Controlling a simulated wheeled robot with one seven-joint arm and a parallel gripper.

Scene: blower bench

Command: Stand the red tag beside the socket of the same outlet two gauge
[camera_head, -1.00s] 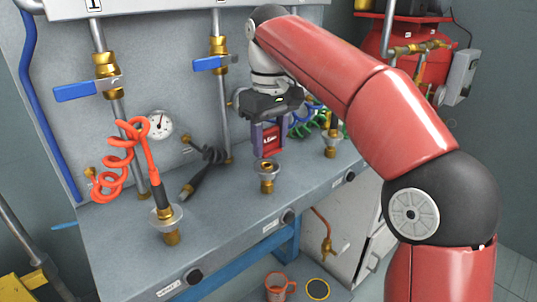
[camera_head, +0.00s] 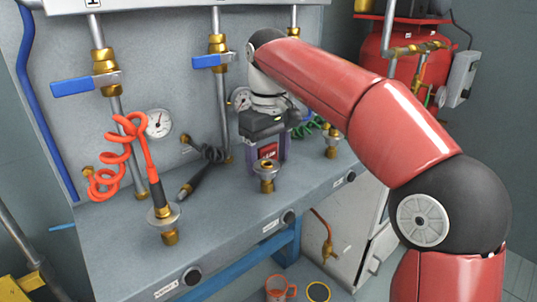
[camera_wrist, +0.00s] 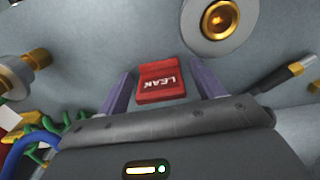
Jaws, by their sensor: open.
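The red tag (camera_head: 267,151), lettered LEAK in the wrist view (camera_wrist: 160,82), is at the bench top just behind the brass outlet two socket (camera_head: 266,177). It appears upright. The socket also shows in the wrist view (camera_wrist: 219,19), apart from the tag. My gripper (camera_head: 268,157) is open, its purple fingers around the tag with a gap on each side in the wrist view (camera_wrist: 160,86). The outlet two gauge (camera_head: 240,99) is on the back panel, partly hidden by my arm. The socket hides the tag's lower part in the head view.
An orange coiled hose (camera_head: 117,150) is plugged into the left socket (camera_head: 168,222). A black hose plug (camera_head: 193,184) lies left of my gripper. Another socket (camera_head: 332,142) and green coiled hose (camera_head: 306,129) are at the right. The bench front between the sockets is clear.

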